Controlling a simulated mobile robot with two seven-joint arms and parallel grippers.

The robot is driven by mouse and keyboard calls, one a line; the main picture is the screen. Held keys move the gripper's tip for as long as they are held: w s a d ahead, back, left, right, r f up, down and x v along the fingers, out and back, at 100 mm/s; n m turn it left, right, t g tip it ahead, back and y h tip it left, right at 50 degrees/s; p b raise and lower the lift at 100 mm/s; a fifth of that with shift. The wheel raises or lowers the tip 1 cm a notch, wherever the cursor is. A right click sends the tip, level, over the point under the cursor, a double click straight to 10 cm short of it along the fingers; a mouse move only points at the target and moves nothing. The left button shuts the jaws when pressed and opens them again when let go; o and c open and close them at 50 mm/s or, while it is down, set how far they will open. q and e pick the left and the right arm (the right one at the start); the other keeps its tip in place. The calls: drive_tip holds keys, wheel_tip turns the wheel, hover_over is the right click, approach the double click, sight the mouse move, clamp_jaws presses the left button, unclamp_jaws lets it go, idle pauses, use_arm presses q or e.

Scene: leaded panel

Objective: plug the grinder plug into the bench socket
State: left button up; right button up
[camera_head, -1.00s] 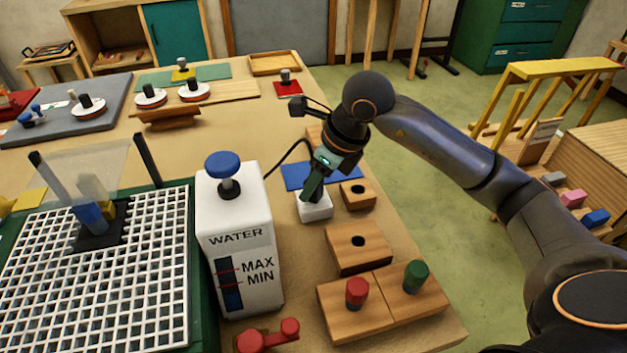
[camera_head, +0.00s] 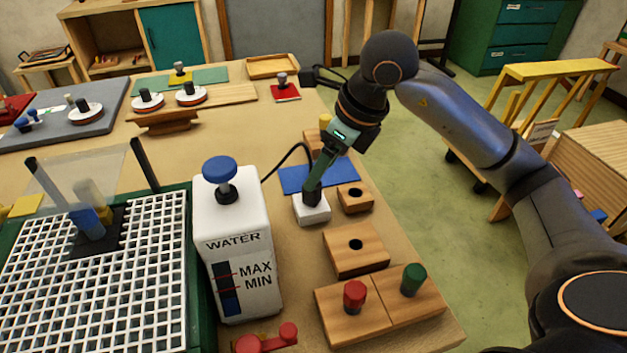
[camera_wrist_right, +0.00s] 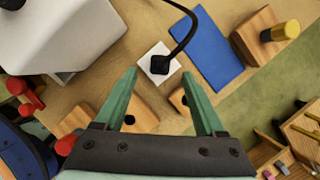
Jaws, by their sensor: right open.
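The white bench socket (camera_head: 312,210) stands on the bench to the right of the white water tank. The black grinder plug (camera_head: 312,197) sits upright on the socket's top and appears seated in it; its prongs are hidden. A black cable (camera_head: 290,158) arcs from behind the tank toward the plug. In the right wrist view, the plug (camera_wrist_right: 158,66) and the white socket (camera_wrist_right: 150,58) lie between the spread green fingers. My right gripper (camera_head: 316,184) is open just above the plug, apparently clear of it. My left gripper is not in view.
The water tank (camera_head: 238,250) stands close at the left. Wooden blocks with holes (camera_head: 356,250) and red and green pegs (camera_head: 412,280) are nearby on the right. A blue mat (camera_head: 295,180) lies behind the socket. The white-grid tray (camera_head: 110,300) fills the lower left.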

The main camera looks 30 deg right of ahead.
drive_tip(key=v, duration=0.6)
drive_tip(key=shift+s, duration=0.1)
idle(0.4)
